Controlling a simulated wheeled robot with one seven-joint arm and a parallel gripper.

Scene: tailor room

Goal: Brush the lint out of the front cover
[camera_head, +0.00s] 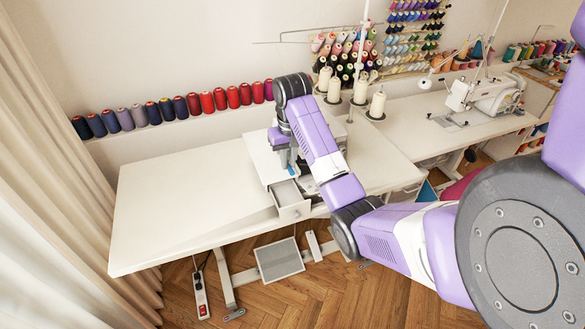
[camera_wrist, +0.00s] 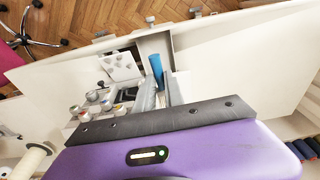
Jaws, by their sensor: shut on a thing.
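My gripper (camera_wrist: 160,88) is shut on a blue-handled tool, likely the brush (camera_wrist: 157,68), which stands out beyond the fingertips in the wrist view. In the head view my gripper (camera_head: 291,160) points down over the white machine (camera_head: 258,158), and only a small blue bit of the tool shows. The front cover (camera_head: 291,211) looks like an open white tray standing out from the machine's front, just below my gripper. In the wrist view the front cover (camera_wrist: 156,43) is just beyond the blue tip. Whether the brush touches it I cannot tell. No lint can be made out.
The white table (camera_head: 170,205) is clear to the left. Cream thread cones (camera_head: 334,90) stand behind the arm. Coloured spools (camera_head: 180,107) line the back ledge. A second sewing machine (camera_head: 487,95) stands at the right. A grey pedal (camera_head: 279,259) is below the table.

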